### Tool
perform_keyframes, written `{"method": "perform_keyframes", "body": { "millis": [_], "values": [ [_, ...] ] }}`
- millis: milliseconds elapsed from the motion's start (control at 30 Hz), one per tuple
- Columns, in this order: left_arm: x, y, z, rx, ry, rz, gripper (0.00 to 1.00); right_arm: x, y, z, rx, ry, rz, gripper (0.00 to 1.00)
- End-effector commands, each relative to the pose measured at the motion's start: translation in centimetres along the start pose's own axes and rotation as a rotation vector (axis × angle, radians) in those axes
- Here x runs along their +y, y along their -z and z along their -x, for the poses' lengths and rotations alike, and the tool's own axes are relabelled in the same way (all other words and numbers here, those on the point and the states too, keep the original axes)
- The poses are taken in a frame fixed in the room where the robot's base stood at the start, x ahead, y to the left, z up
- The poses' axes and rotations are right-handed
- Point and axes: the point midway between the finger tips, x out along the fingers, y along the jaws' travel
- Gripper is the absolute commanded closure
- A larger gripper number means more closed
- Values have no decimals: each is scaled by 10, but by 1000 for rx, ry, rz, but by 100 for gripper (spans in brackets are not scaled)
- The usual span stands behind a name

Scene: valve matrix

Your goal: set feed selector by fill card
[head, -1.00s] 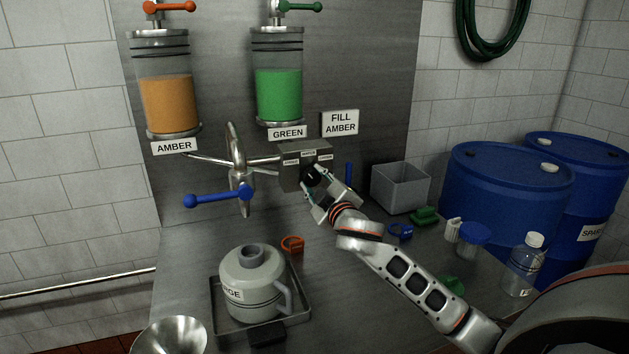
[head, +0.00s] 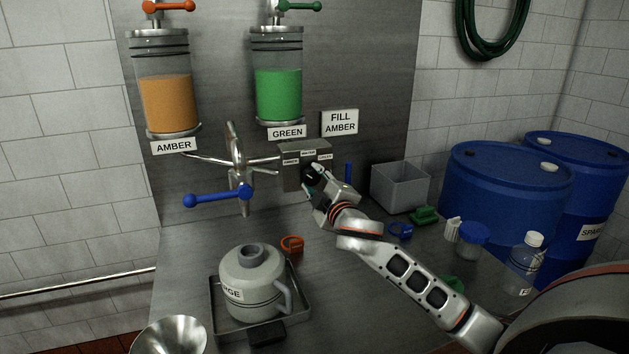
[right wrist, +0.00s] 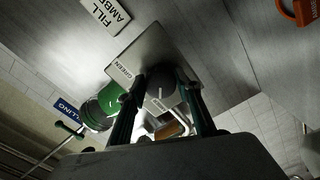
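The fill card (head: 340,122) reads "FILL AMBER" on the back panel; it also shows upside down in the right wrist view (right wrist: 105,14). Below it is the grey selector box (head: 291,178) with small labels along its top; one reads "GREEN" in the right wrist view (right wrist: 122,72). The dark round selector knob (head: 309,176) is on the box front. My right gripper (head: 313,181) is at the knob, its fingers on either side and seemingly closed on it. The knob shows between the fingers (right wrist: 164,84); its pointer direction is unclear. My left gripper is out of view.
Amber (head: 168,103) and green (head: 278,95) cylinders hang above. A blue-handled valve (head: 218,196) is left of the box. A grey jug (head: 252,283) stands in a tray on the bench. A grey bin (head: 400,187) and blue drums (head: 505,195) are at right.

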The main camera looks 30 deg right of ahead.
Motion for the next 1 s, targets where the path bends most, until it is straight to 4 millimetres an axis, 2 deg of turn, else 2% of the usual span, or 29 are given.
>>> {"method": "perform_keyframes", "body": {
  "millis": [467, 567, 1000],
  "values": [
    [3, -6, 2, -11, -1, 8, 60, 0, 0, 4, 1, 1, -1, 51],
    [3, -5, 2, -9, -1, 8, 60, -1, 0, 16, 2, 2, -2, 51],
    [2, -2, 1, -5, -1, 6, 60, -1, 0, 99, 0, 2, -2, 51]
  ]
}}
